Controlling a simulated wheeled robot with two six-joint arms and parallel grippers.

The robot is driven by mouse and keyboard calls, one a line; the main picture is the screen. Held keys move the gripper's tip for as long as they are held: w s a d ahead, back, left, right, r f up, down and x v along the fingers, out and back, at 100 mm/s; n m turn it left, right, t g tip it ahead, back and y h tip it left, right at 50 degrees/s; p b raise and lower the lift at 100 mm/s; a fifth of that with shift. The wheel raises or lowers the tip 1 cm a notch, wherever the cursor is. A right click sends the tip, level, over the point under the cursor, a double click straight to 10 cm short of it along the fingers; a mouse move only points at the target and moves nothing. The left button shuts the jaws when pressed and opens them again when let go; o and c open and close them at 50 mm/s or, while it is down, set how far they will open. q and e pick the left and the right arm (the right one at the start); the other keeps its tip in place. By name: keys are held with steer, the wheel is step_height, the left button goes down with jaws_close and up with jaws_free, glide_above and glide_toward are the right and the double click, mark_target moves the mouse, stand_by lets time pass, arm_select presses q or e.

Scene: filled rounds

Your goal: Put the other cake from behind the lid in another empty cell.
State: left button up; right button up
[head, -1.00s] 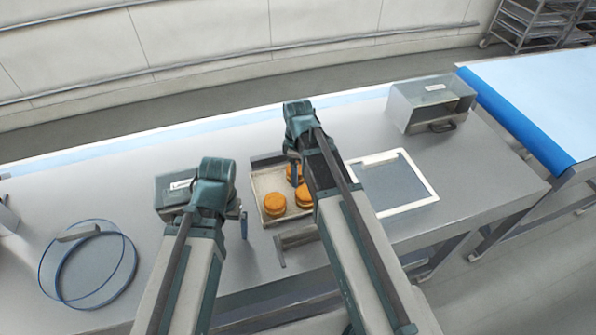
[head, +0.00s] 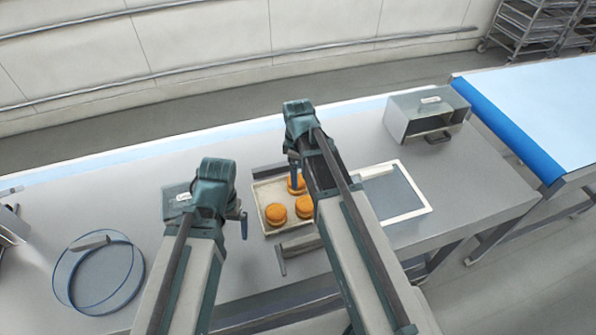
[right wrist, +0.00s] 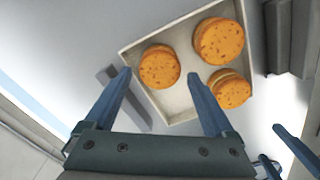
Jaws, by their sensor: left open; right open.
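Three round orange cakes lie in a shallow pale tray (head: 262,205): a far cake (head: 297,188), a front left cake (head: 276,214) and a front right cake (head: 304,206). My right gripper (head: 294,172) is open over the tray's far part; its arm covers the tray's right side. In the right wrist view, one cake (right wrist: 160,66) shows between the open fingertips, seemingly unheld, with two cakes (right wrist: 219,41) (right wrist: 230,88) to its right. My left gripper (head: 243,225) is open and empty left of the tray. I cannot pick out a lid or empty cells for certain.
A pale-framed panel (head: 424,212) lies right of the tray, partly behind my arm. A labelled metal box (head: 405,120) with an open front stands back right. A clear blue-edged ring (head: 70,295) lies left.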

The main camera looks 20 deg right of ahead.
arm_select(q)
step_height(320, 180, up, 7)
steer(key=p, duration=0.6)
arm_select(e)
step_height(320, 180, up, 7)
arm_select(q)
steer(key=shift+f, duration=0.1)
arm_select(e)
steer(key=shift+f, duration=0.1)
arm_select(q)
step_height(320, 180, down, 12)
steer(key=b, duration=1.2)
arm_select(e)
step_height(320, 180, down, 12)
